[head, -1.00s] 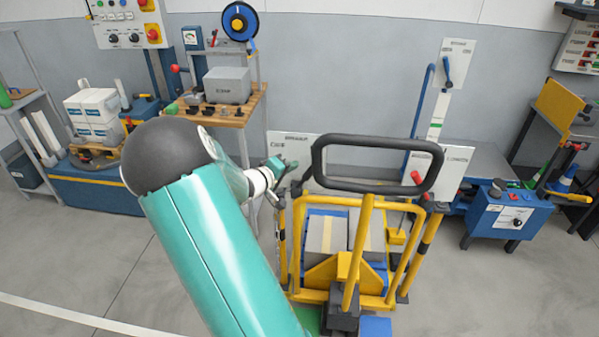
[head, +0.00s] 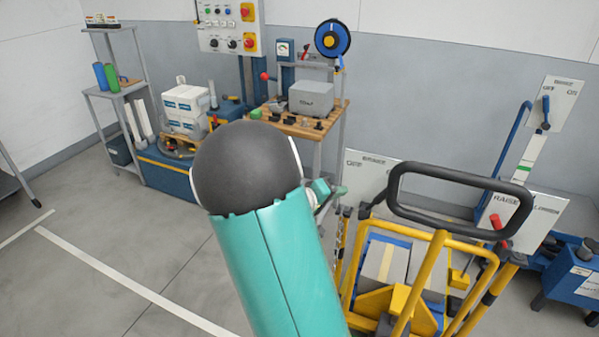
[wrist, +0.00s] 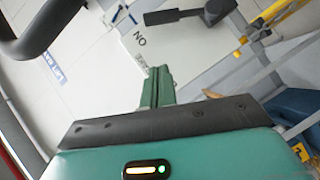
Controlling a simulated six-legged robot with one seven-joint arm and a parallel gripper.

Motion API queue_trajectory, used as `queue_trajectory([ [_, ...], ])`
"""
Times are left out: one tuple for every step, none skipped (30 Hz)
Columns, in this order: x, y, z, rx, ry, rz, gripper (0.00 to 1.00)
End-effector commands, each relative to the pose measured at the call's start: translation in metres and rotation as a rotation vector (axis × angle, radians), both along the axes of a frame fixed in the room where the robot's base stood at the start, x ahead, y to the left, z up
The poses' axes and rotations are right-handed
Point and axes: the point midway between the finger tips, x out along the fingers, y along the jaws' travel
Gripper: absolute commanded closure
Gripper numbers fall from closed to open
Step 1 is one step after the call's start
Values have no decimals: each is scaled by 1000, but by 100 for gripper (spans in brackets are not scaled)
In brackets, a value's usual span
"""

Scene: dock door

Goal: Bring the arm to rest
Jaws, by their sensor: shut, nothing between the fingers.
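My arm, teal with a dark grey rounded joint, rises through the middle of the head view. My gripper (head: 325,192) shows only in part there, beyond the joint and left of the cart's black handle. In the wrist view my gripper (wrist: 157,88) has its green fingers together with nothing between them. It points toward a white sign panel (wrist: 150,45) and a dark lever, apart from both as far as I can tell. Part of the black handle (wrist: 45,30) shows at the upper left of the wrist view.
A yellow cart (head: 375,300) with a black handle (head: 455,178) and grey boxes stands close on the right. A wooden workbench (head: 305,125) with a grey box is behind. White boxes (head: 185,105) sit on a blue base at left. Open floor (head: 130,260) lies at left.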

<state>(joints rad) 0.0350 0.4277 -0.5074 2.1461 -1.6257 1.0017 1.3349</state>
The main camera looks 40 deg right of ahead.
Motion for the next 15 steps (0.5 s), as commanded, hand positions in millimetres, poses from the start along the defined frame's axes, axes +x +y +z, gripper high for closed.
queue_trajectory([
  [0,0,0,0,0,0,100],
  [0,0,0,0,0,0,100],
  [0,0,0,0,0,0,100],
  [0,0,0,0,0,0,100],
  [0,0,0,0,0,0,100],
  [0,0,0,0,0,0,100],
  [0,0,0,1,-1,-1,100],
  [0,1,1,5,-3,-2,100],
  [-1,4,1,15,-7,-5,100],
  [-2,6,2,25,-10,-9,100],
  [-4,10,3,41,-15,-14,100],
  [-6,17,5,69,-22,-22,100],
  [-8,23,7,94,-30,-27,100],
  [-10,30,9,124,-39,-33,100],
  [-14,42,12,171,-48,-39,100],
])
